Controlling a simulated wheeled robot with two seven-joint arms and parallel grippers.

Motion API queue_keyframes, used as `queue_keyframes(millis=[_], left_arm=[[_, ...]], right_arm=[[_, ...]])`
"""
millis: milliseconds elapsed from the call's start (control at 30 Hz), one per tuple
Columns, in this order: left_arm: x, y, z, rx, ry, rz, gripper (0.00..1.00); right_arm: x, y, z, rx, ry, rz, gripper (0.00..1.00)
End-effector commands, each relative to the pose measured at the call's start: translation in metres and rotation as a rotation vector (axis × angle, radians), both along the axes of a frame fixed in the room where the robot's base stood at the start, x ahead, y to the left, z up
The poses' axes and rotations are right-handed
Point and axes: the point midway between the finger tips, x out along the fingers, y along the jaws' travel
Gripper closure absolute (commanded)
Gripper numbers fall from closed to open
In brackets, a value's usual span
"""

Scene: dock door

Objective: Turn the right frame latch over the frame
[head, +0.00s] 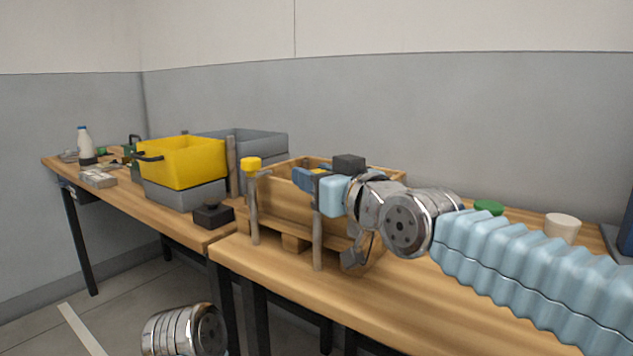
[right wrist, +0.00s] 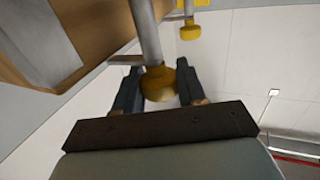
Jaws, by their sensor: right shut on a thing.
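The right frame latch (head: 318,240) is a grey bar at the front right of the wooden frame (head: 280,208), standing about upright in the head view. Its yellow knob (right wrist: 160,84) sits between the two fingers of my right gripper (right wrist: 158,88) in the right wrist view. My right gripper (head: 307,180) is shut on this knob at the frame's front, and hides most of it in the head view. The left latch, with a yellow knob (head: 250,163) on top, stands upright at the frame's front left. My left gripper is not in view.
A yellow crate (head: 190,165) rests on a grey crate (head: 185,194) to the left, with a small black block (head: 213,215) in front. A green round thing (head: 488,207) and a white cup (head: 562,228) stand at the right. The bench's front right is clear.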

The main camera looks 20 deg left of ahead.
Motion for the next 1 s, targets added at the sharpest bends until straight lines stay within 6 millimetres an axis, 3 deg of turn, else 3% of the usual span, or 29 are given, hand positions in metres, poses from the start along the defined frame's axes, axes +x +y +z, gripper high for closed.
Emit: queue_keyframes(millis=[67, 100, 200, 567, 833, 1000], left_arm=[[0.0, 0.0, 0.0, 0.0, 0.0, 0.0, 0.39], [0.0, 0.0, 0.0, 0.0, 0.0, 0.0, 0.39], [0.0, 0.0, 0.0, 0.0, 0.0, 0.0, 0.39], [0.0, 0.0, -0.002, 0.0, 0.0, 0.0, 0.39], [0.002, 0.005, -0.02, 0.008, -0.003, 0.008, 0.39], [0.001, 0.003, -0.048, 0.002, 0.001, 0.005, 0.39]], right_arm=[[-0.001, 0.0, 0.004, 0.005, -0.005, 0.001, 0.9], [-0.001, 0.0, 0.004, 0.005, -0.005, 0.001, 0.54], [-0.001, -0.001, 0.004, 0.005, -0.005, 0.0, 0.39], [-0.003, -0.005, 0.002, 0.004, -0.003, -0.002, 0.39], [-0.038, -0.047, -0.002, 0.005, -0.006, -0.006, 0.39], [-0.062, -0.074, -0.006, 0.006, -0.005, -0.007, 0.39]])
